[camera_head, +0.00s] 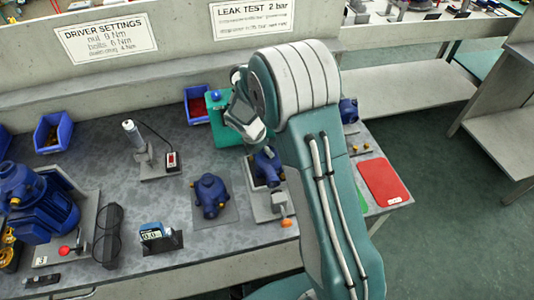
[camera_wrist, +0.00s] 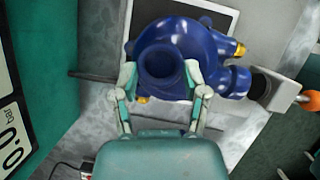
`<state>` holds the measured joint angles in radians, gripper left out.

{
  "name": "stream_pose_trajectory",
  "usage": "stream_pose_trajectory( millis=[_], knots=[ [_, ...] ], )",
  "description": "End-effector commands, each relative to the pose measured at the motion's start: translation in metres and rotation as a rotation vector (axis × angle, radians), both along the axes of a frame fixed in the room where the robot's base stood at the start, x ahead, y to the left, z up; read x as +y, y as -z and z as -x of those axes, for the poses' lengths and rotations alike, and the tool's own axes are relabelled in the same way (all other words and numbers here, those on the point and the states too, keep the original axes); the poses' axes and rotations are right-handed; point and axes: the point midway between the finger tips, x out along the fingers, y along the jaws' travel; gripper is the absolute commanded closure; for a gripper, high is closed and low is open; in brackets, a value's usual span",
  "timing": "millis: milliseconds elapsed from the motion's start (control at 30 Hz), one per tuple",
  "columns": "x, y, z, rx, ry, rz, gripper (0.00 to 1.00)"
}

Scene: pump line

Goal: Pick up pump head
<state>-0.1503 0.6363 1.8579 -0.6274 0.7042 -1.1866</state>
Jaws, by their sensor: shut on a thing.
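A blue pump head (camera_wrist: 185,58) with a round dark opening is between the two fingers of my gripper (camera_wrist: 163,82) in the wrist view. The fingers are closed against its neck, one on each side. In the head view this pump head (camera_head: 267,168) shows partly below my arm, over a light grey fixture (camera_head: 262,205) with an orange knob. Whether it still touches the fixture I cannot tell. The fingertips are hidden behind my arm in the head view. Another blue pump part (camera_head: 210,195) stands on a dark mat to the left.
A large blue pump (camera_head: 42,205) stands at the far left. A gauge (camera_head: 152,233) and a grey post tool (camera_head: 137,140) stand on the bench. A red tray (camera_head: 383,181) lies at the right end.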

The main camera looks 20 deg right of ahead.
Motion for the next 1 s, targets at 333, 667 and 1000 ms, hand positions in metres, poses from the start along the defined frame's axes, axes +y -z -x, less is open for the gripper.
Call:
stream_pose_trajectory(
  millis=[333, 667, 1000],
  knots=[
    [0.001, -0.064, 0.030, -0.008, 0.000, -0.001, 1.00],
    [0.001, -0.106, 0.093, -0.005, 0.000, 0.000, 1.00],
    [0.002, -0.123, 0.134, -0.003, 0.000, 0.000, 1.00]
  ],
)
